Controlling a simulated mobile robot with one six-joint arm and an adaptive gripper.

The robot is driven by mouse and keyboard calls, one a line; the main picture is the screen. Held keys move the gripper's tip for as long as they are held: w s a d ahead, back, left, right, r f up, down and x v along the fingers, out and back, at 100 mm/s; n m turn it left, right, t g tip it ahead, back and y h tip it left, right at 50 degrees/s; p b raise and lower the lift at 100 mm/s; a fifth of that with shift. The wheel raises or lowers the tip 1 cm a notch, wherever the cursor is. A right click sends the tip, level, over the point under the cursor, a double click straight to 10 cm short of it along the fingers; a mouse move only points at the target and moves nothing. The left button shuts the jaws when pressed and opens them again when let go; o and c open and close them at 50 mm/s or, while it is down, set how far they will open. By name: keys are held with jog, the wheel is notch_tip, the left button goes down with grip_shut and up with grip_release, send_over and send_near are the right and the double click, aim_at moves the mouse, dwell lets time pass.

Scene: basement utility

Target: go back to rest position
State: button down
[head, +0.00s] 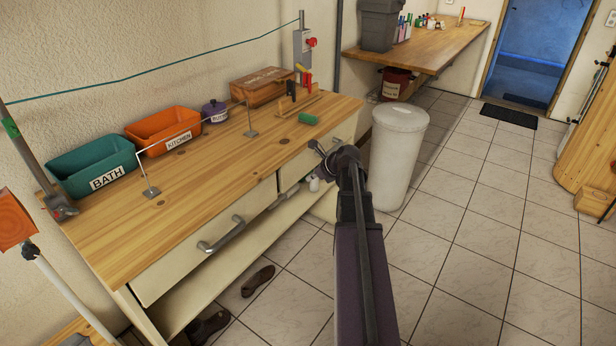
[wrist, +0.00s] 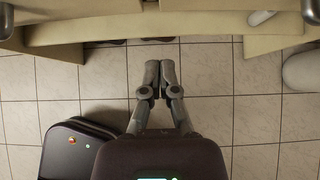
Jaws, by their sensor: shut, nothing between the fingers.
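My gripper (wrist: 161,78) shows in the wrist view with its two grey fingers together and nothing between them. It is over the tiled floor, in front of the bench drawers. In the head view my arm reaches up from the bottom, right of centre, and its end is beside the front of the wooden workbench (head: 190,215). The fingertips are hard to make out there. No object is held.
A white lidded bin (head: 396,160) stands close right of my arm.

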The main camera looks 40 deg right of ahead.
jog(key=shift+a, duration=0.1)
dwell(0.6)
jog(key=s+a+r+n+g+p, duration=0.1)
jog(key=s+a+n+g+p, duration=0.1)
jog(key=a+n, duration=0.65)
jog(key=s+a+n+g+p, duration=0.25)
jog(key=a+n, duration=0.35)
jog(key=a, duration=0.6)
jog(key=s+a+r+n+g+h+p, duration=0.1)
jog(key=s+a+n+g+p, duration=0.1)
jog(key=s+a+n, duration=0.3)
jog(key=s+a+r+n+g+h+p, duration=0.2)
jog(key=s+a+n+p, duration=0.1)
jog(key=a+n, duration=0.6)
jog(key=shift+s+a+r+n, duration=0.3)
jog(key=shift+s+n, duration=0.55)
jog(key=shift+n, duration=1)
